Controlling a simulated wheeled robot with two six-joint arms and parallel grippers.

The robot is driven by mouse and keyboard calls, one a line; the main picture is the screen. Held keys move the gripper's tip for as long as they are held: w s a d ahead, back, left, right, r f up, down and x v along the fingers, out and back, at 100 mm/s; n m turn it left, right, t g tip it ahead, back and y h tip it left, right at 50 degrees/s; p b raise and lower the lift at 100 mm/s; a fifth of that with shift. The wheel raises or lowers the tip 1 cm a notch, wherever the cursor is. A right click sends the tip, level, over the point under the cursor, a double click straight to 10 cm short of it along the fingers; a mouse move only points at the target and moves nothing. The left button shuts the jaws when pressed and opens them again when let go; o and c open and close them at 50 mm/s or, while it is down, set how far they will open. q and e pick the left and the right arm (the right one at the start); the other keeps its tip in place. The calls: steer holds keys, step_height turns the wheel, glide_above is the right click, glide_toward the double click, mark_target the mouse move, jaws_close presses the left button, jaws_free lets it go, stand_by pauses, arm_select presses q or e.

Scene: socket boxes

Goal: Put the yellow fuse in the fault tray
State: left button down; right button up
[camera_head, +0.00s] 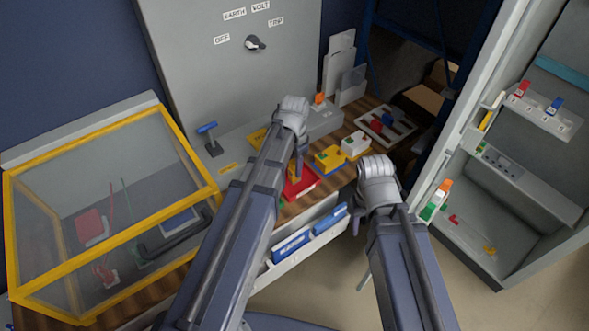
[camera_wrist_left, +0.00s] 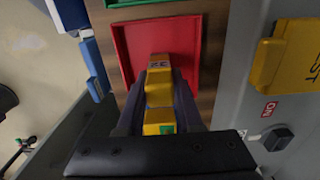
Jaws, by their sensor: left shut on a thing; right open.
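The yellow fuse (camera_wrist_left: 158,88) is between the fingers of my left gripper (camera_wrist_left: 160,100), which is shut on it. A dark marking shows on its top and a green patch on its lower part. A red tray (camera_wrist_left: 128,48) lies under and beyond the fuse; I cannot tell whether the fuse touches its floor. In the head view my left gripper (camera_head: 298,168) is over the red tray (camera_head: 303,188), hiding part of it and most of the fuse. My right gripper (camera_head: 356,222) is open and empty, to the right, beyond the bench's front edge.
A yellow-framed clear case (camera_head: 110,200) stands at the left. Yellow and white blocks (camera_head: 330,158) and a white tray (camera_head: 385,125) sit right of the red tray. A blue-handled lever (camera_head: 210,140) stands behind. An open grey cabinet (camera_head: 520,180) is at the right.

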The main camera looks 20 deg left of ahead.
arm_select(q)
steer(key=shift+f+b, duration=0.25)
steer(key=shift+b, duration=0.05)
steer(key=c, duration=0.6)
jaws_free()
steer(key=shift+r, duration=0.1)
steer(key=shift+o, duration=0.2)
steer(key=shift+r, duration=0.1)
step_height(320, 180, up, 12)
steer(key=p, duration=1.2)
steer(key=shift+r+p, duration=0.15)
steer(key=shift+p, duration=0.2)
steer(key=s+d+n+y, duration=0.1)
steer(key=s+d+n, duration=0.2)
steer(key=s+d, duration=0.8)
steer(key=s, duration=0.4)
steer(key=shift+d+n, duration=0.15)
steer(key=shift+n, duration=0.25)
